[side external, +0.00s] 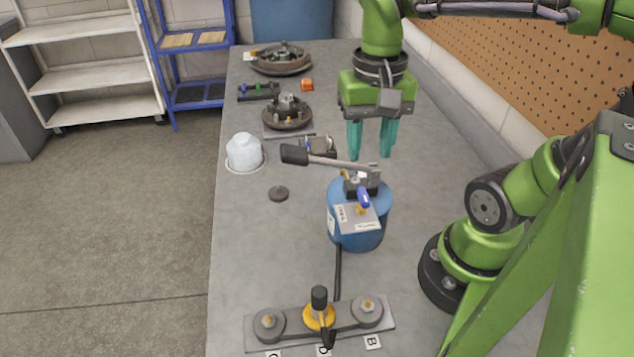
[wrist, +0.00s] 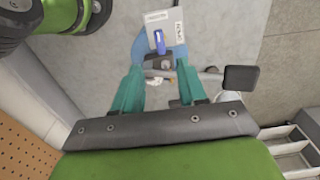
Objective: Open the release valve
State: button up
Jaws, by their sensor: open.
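A blue cylindrical pump reservoir (side external: 350,236) stands on the bench, with a grey pump block on top. A small blue lever (side external: 364,198), which looks like the release valve, sits at the block's front above a white label card (side external: 357,217). The blue lever also shows in the wrist view (wrist: 159,41), near the top between the finger lines. A long pump handle (side external: 325,160) with a black grip reaches left from the block. My gripper (side external: 371,155) is open and empty, pointing down, above and behind the reservoir. Its teal fingers straddle the view of the block in the wrist view (wrist: 160,85).
A plate with three round fittings (side external: 345,325) lies at the bench's near end, joined by a black hose (side external: 338,275). A pegboard wall (side external: 520,60) borders the right.

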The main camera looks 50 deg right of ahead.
aim_at(364, 194)
notch_tip(364, 194, down, 9)
jog(key=shift+f, duration=0.1)
dwell(0.3)
grip_shut()
